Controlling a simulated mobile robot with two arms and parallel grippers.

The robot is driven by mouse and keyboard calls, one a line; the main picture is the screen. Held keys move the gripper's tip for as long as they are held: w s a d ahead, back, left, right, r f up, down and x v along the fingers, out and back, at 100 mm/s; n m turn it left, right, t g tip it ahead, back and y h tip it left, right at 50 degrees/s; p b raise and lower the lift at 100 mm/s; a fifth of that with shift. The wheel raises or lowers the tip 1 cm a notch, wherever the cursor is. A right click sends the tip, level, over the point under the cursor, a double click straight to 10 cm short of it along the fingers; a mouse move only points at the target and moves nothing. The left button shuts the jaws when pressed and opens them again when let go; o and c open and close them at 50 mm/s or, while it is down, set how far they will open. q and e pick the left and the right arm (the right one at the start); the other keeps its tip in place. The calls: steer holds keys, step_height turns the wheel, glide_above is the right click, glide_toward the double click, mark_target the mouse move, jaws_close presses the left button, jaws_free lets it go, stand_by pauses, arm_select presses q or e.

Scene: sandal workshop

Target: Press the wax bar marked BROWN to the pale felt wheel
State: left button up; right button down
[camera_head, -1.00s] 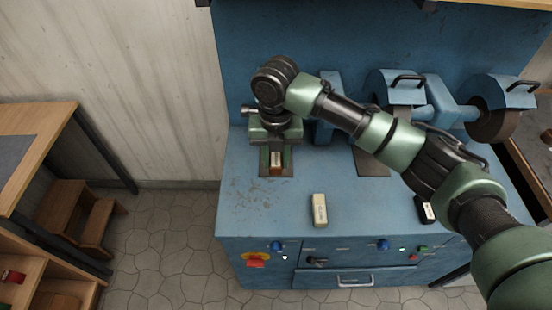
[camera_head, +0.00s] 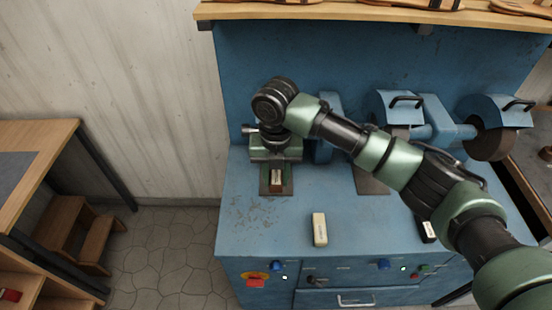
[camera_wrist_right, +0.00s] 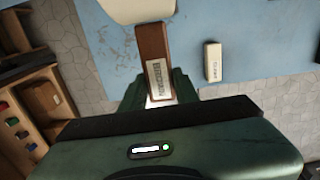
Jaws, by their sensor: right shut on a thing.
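My right gripper (camera_head: 276,168) is shut on a brown wax bar (camera_head: 276,179) above the left part of the blue bench. In the right wrist view the brown bar (camera_wrist_right: 154,55) sticks out from between the green fingers (camera_wrist_right: 160,93). Its pale label is too blurred to read surely. The pale felt wheel (camera_wrist_right: 137,8) shows only in part at the top of the wrist view. The bar's far end lies right at the wheel's edge; I cannot tell whether they touch. In the head view my right arm hides the wheel. My left gripper is not in view.
A cream bar (camera_head: 319,229) and a black bar (camera_head: 428,231) lie apart on the blue bench (camera_head: 370,215). Dark wheels with blue guards (camera_head: 497,112) stand at the right. A shelf (camera_head: 380,13) runs above. The bench front between the bars is clear.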

steer(key=shift+p, duration=0.75)
stand_by(1.1)
stand_by(0.3)
steer(key=shift+s+p, duration=0.35)
steer(key=s+f+p, duration=0.1)
steer(key=s+p, duration=0.2)
steer(key=s, duration=0.3)
steer(key=shift+f, duration=0.35)
